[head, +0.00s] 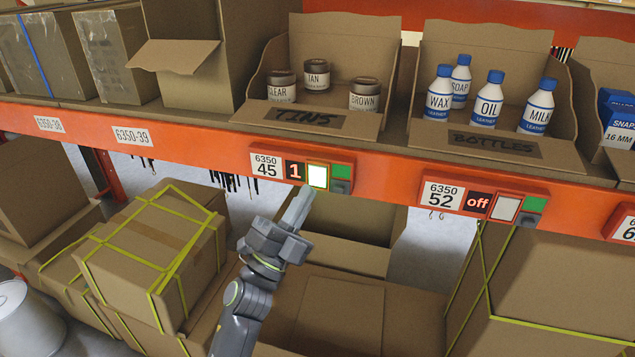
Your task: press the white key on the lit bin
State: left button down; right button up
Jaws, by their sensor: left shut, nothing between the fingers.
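The pick module labelled 6350 45 (300,171) sits on the orange beam below the bin marked TINS (308,119). Its display shows a red 1, and its white key (317,176) glows bright with a yellowish edge. A green key lies to the right of the white one. My left gripper (301,200) is shut and empty, its tip just below and left of the lit white key; I cannot tell whether it touches. The module 6350 52 (483,200) under the BOTTLES bin reads off, and its white key (505,208) is unlit. My right gripper is out of view.
The TINS bin holds several tins, and the BOTTLES bin (495,148) holds several blue-capped bottles. The orange shelf beam (390,187) runs across the view. Below it stand cardboard boxes, including one with yellow straps (150,250). Another module (624,225) shows at the right edge.

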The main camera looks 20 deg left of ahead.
aim_at(320, 170)
pick_arm(q)
jog(key=shift+w, duration=1.15)
dwell(1.0)
jog(key=shift+w+b, duration=0.1)
jog(key=shift+b, duration=0.2)
jog(key=shift+w, duration=0.35)
jog(key=shift+w, duration=0.35)
dwell(0.6)
jog(key=shift+s, duration=0.85)
